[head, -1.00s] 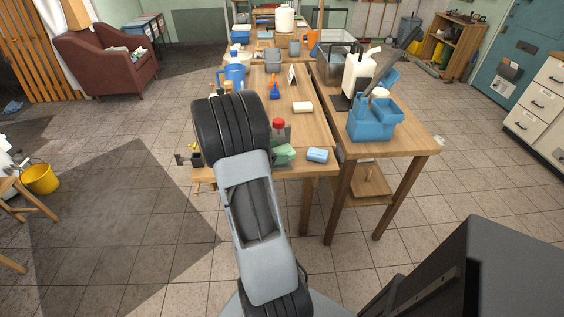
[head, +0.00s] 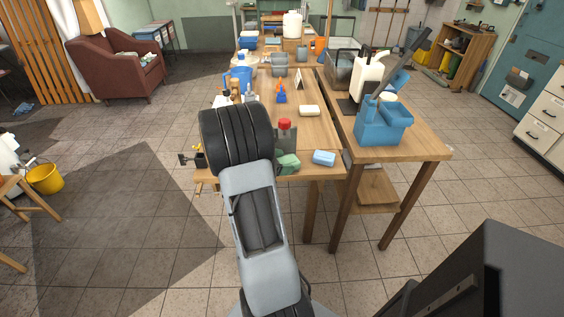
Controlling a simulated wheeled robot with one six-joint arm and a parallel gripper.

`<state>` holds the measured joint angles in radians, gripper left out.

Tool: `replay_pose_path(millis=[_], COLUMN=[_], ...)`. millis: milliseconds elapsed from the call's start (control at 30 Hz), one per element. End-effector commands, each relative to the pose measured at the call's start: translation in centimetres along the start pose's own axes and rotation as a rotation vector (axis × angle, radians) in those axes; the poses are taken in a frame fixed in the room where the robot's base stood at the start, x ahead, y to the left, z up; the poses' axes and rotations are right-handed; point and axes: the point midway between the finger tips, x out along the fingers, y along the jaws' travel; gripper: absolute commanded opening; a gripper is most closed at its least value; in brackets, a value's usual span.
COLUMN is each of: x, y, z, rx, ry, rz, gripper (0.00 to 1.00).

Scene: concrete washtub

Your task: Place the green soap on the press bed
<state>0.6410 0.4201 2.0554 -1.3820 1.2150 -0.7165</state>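The green soap (head: 288,162) lies at the near end of the wooden workbench, just right of my arm, which partly covers it. Right behind it stands a grey object with a red top (head: 285,138). A light blue bar (head: 324,158) lies to the soap's right, and a cream bar (head: 309,111) lies farther back. My arm reaches up the middle of the head view to the bench's near edge, and its thick black joint hides part of the bench. My gripper's fingers do not show. I cannot make out the press bed for certain.
A blue caddy (head: 383,122) and a white jug (head: 367,76) stand on the right-hand bench (head: 425,147). A dark and yellow fixture (head: 194,158) sits at the left bench edge. A yellow bucket (head: 45,178) stands far left. Tiled floor is open left of the bench.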

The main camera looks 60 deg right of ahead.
Motion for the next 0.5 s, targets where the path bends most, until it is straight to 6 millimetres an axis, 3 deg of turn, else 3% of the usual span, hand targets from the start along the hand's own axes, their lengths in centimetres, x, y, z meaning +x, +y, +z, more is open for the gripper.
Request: replay_pose_path(millis=[167, 500], x=[0.0, -0.57], y=[-0.01, 0.04], z=[0.03, 0.41], rx=[0.0, 0.0], ry=[0.0, 0.0], rz=[0.0, 0.001], gripper=[0.89, 0.89])
